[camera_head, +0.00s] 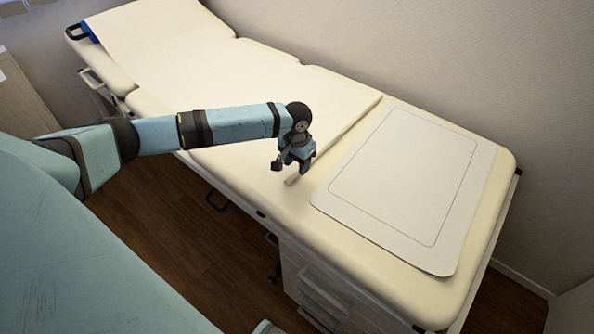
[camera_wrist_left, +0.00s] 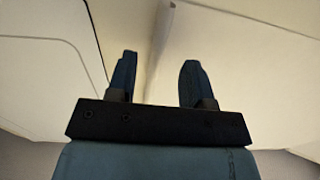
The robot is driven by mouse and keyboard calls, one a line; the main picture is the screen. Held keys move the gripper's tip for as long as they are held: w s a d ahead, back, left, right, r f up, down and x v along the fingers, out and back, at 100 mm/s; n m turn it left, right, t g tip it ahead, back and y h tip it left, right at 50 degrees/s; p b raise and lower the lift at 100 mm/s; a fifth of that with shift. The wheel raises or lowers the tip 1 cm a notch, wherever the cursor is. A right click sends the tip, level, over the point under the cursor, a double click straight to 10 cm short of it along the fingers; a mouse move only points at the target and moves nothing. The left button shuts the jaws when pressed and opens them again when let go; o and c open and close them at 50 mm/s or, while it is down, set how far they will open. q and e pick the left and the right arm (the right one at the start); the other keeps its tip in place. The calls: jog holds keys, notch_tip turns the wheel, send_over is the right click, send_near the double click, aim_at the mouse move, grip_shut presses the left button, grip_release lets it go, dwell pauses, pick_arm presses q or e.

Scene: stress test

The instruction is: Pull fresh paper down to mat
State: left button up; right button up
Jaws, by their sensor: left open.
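White paper (camera_head: 235,78) runs from the head end of the cream exam table at upper left to a free edge past the table's middle. The white mat (camera_head: 455,225), marked with a rounded outline, lies flat on the foot end; a bare strip separates it from the paper. My left gripper (camera_head: 297,172) is open over the paper's free edge, near its front corner. In the left wrist view the mat (camera_wrist_left: 45,75) is at left, the paper (camera_wrist_left: 250,60) at right, and the edge between my fingers (camera_wrist_left: 158,78). I cannot tell whether they touch it. My right gripper is not in view.
The exam table (camera_head: 400,285) stands along a plain wall (camera_head: 450,60). White drawers (camera_head: 322,295) and dark handles are below its front side. The mat's surface is clear. Wooden floor (camera_head: 185,215) shows in front, and a cabinet (camera_head: 25,95) stands at far left.

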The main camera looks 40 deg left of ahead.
aim_at(309, 184)
pick_arm(q)
notch_tip(309, 184, down, 2)
jog(key=shift+f, duration=0.35)
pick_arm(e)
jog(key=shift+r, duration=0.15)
pick_arm(q)
grip_shut()
jog(key=d+p, duration=0.1)
jog(key=d, duration=0.1)
jog(key=d+p, duration=0.2)
jog(key=shift+s+d+r, duration=0.15)
jog(key=shift+s+d, duration=0.05)
jog(key=shift+d, duration=0.2)
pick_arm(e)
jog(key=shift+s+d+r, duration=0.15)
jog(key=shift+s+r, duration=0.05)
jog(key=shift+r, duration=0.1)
pick_arm(q)
grip_release()
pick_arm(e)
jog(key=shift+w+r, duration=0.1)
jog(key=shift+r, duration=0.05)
